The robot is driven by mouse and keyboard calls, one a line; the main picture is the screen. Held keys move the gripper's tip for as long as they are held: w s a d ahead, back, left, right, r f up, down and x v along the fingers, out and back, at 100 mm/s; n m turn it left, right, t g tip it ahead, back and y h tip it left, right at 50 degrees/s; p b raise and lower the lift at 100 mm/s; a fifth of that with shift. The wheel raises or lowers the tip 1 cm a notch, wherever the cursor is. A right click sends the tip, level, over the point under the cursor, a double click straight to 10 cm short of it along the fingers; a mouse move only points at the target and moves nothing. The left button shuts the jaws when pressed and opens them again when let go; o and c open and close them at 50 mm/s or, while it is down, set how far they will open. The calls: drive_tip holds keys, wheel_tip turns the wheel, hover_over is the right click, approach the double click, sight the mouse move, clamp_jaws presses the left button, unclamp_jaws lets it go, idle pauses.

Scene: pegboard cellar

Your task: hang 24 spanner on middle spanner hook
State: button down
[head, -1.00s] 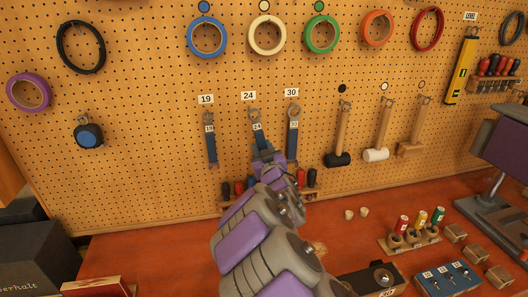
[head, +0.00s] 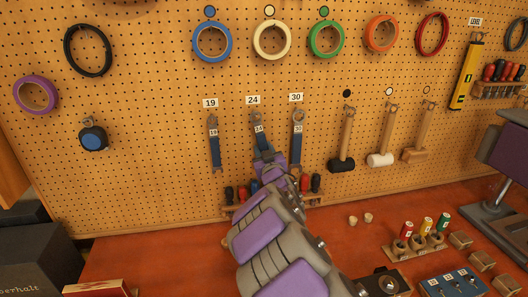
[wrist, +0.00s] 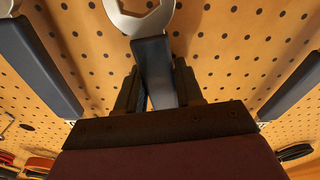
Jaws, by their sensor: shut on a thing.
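The 24 spanner (head: 257,124) is upright against the pegboard below the 24 label (head: 253,100), between the 19 spanner (head: 214,143) and the 30 spanner (head: 298,136). My gripper (head: 264,158) is shut on its lower handle. In the wrist view the 24 spanner's dark handle (wrist: 155,68) sits between my fingers, with its pale ring end (wrist: 140,18) cut off by the top edge. The middle hook is hidden, so I cannot tell whether the ring is around it.
A rack of screwdrivers (head: 316,184) is on the board just below my gripper, partly hidden by my arm. Hammers (head: 342,140) hang to the right and tape rolls (head: 272,40) hang above.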

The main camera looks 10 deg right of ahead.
idle(0.4)
drive_tip(key=c, duration=0.6)
unclamp_jaws()
drive_tip(key=shift+c, duration=0.2)
